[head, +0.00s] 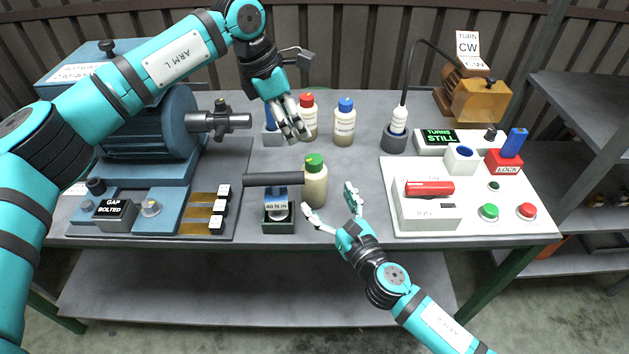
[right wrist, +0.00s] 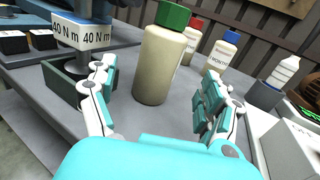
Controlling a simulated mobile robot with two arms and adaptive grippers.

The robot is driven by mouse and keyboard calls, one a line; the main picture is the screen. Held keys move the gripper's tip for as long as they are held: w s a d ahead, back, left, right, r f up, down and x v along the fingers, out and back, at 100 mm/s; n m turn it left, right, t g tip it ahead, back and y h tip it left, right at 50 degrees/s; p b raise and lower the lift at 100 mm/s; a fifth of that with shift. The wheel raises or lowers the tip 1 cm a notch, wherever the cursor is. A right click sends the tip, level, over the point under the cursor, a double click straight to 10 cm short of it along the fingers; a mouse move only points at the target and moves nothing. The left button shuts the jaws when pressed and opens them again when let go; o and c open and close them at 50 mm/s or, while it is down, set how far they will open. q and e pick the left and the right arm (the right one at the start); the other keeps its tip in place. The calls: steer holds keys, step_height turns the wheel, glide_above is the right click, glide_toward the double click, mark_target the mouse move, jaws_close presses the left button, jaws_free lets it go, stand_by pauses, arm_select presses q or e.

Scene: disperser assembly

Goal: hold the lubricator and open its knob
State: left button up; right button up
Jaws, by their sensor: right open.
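No part is readably marked as a lubricator, and I cannot tell which one it is. A cream bottle with a green cap (head: 315,185) stands upright at the table's front middle; it also shows in the right wrist view (right wrist: 160,65). My right gripper (head: 333,203) is open and empty in front of that bottle, with its fingers either side of the bottle in the right wrist view. My left gripper (head: 294,130) points down beside the red-capped bottle (head: 309,120); I cannot tell whether its fingers are open or touch anything. A blue-capped bottle (head: 344,125) stands to the right.
A dark-handled tool (head: 273,179) marked 40 N m stands in a green holder (head: 279,226) left of the green-capped bottle. A white nozzle (head: 399,121) stands in a grey cup (head: 394,139). A white control panel (head: 470,217) fills the right; a blue machine (head: 150,130) the left.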

mark_target(313, 181)
steer(key=x, duration=0.7)
steer(key=shift+w+a, duration=0.15)
steer(key=shift+w, duration=0.1)
jaws_close()
stand_by(0.9)
stand_by(0.3)
